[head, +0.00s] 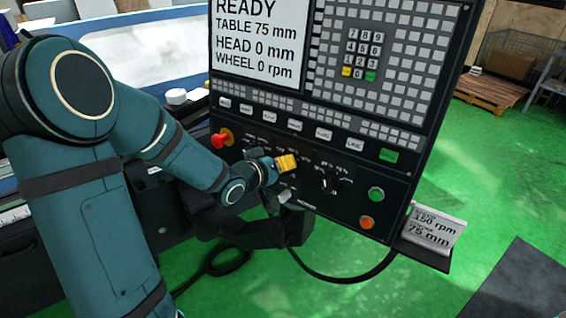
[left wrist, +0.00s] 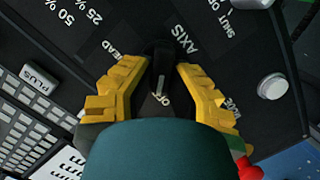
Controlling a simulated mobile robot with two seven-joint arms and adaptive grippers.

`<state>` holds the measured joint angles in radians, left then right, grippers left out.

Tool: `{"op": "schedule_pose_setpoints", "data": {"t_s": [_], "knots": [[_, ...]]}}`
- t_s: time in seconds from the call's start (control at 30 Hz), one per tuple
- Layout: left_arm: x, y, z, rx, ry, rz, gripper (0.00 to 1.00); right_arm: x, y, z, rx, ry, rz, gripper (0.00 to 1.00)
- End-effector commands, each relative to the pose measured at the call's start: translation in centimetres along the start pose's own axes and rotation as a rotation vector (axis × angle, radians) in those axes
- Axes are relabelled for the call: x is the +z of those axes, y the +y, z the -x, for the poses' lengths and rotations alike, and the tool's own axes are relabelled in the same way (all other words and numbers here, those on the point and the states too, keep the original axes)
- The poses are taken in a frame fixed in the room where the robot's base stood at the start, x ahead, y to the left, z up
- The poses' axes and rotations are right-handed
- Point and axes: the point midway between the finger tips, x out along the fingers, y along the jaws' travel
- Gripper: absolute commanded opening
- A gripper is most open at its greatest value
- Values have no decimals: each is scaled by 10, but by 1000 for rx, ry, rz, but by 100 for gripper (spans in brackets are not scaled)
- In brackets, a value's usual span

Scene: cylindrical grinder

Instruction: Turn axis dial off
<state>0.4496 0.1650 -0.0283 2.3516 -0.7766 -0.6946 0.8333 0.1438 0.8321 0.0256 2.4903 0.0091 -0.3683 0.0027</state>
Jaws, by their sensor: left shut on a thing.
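The axis dial (left wrist: 161,62) is a black knob with a pale mark, below the AXIS label in the left wrist view. Its marked end lies near the OFF lettering, with HEAD lettering off to the left. The exact setting is hard to tell. My left gripper (left wrist: 161,72) has its yellow fingers on either side of the dial, shut on it. In the head view my left gripper (head: 286,163) is at the lower left of the black control panel (head: 400,190) and hides the dial. My right gripper is not in view.
A red emergency stop (head: 220,139) sits left of the gripper. Other black knobs (head: 328,183), a green button (head: 376,194) and an orange button (head: 367,223) lie to the right. The screen (head: 258,40) reads READY. A small sign (head: 434,232) stands at the panel's lower right.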

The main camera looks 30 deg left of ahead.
Motion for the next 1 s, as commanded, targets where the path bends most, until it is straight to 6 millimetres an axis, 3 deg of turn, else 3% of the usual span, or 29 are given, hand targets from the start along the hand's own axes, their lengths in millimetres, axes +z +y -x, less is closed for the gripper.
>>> {"op": "schedule_pose_setpoints", "data": {"t_s": [0.03,0.37,0.4,0.47,0.83,1.0], "knots": [[8,-2,0,-5,-18,7,0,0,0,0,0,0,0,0],[8,-2,-1,-5,-19,8,0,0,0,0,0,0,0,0],[8,-2,-1,-5,-19,8,27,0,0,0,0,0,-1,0],[7,-2,-1,-4,-17,7,46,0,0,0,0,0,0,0],[2,-1,3,-1,-6,5,46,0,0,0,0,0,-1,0],[1,0,22,-2,-3,4,46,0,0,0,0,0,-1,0]]}}
